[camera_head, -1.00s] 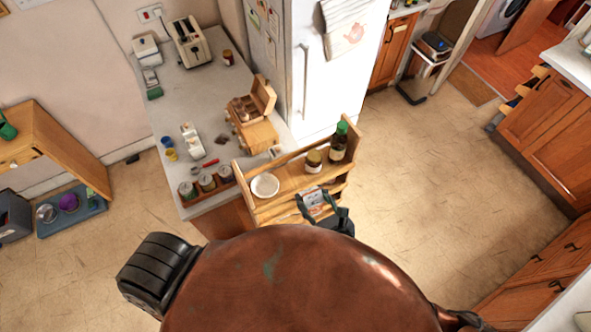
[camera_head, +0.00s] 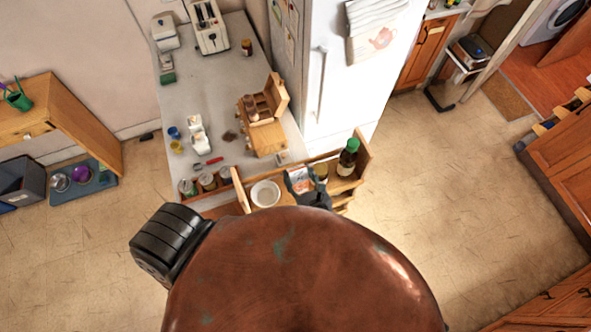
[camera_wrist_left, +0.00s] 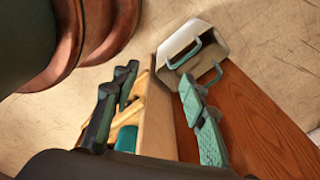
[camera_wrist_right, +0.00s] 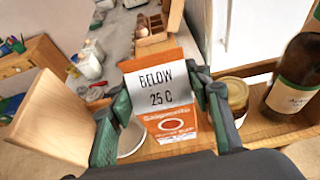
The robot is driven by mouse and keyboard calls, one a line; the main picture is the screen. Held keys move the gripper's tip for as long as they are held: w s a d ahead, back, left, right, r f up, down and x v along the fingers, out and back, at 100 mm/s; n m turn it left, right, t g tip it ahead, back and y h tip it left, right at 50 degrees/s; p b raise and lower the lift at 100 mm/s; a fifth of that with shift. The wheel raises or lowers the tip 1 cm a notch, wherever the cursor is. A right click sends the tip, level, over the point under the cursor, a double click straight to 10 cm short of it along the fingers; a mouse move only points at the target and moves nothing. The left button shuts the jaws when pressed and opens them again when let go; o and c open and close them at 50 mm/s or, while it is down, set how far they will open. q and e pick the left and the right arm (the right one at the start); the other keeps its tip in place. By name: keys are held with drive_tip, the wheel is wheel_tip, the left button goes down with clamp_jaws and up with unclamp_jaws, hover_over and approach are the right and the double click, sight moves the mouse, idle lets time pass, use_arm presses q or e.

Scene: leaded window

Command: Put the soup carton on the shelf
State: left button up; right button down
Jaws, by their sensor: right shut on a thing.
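The soup carton (camera_head: 298,181) is orange and white, with "BELOW 25 C" printed on it. My right gripper (camera_head: 311,191) is shut on it, over the top board of the wooden shelf (camera_head: 345,184). In the right wrist view the carton (camera_wrist_right: 162,95) sits between the two fingers of the gripper (camera_wrist_right: 160,95). Whether its base touches the board I cannot tell. A white bowl (camera_head: 265,194) is left of the carton; a jar (camera_wrist_right: 235,95) is close on its right. My left gripper (camera_wrist_left: 160,105) shows only in its wrist view, its fingers apart with nothing between them.
A dark bottle (camera_head: 347,158) with a green cap stands at the shelf's right end. A wooden box (camera_head: 266,125) stands behind. A white fridge (camera_head: 335,75) rises behind the shelf.

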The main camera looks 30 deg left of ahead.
drive_tip(key=a+f+b, duration=0.1)
drive_tip(key=w+f+b, duration=0.1)
drive_tip(key=b, duration=0.1)
drive_tip(key=shift+a+f, duration=0.3)
drive_tip(key=shift+a, duration=0.05)
drive_tip(key=shift+w+a, duration=0.1)
drive_tip(key=shift+w, duration=0.05)
drive_tip(key=shift+w+a+f+b, duration=0.1)
drive_tip(key=shift+a+f+b, duration=0.05)
drive_tip(key=shift+f+b, duration=0.4)
drive_tip(key=shift+w+a+f+b, duration=0.15)
drive_tip(key=shift+f+b, duration=0.15)
drive_tip(key=shift+b, duration=0.4)
wheel_tip(320, 180, down, 2)
drive_tip(key=shift+f+b, duration=0.1)
drive_tip(key=shift+b, duration=1)
drive_tip(key=shift+f, duration=0.1)
use_arm(q)
drive_tip(key=w+f, duration=0.3)
drive_tip(key=f, duration=0.5)
drive_tip(key=shift+w, duration=0.2)
drive_tip(key=shift+f, duration=0.1)
use_arm(e)
drive_tip(key=shift+f, duration=0.15)
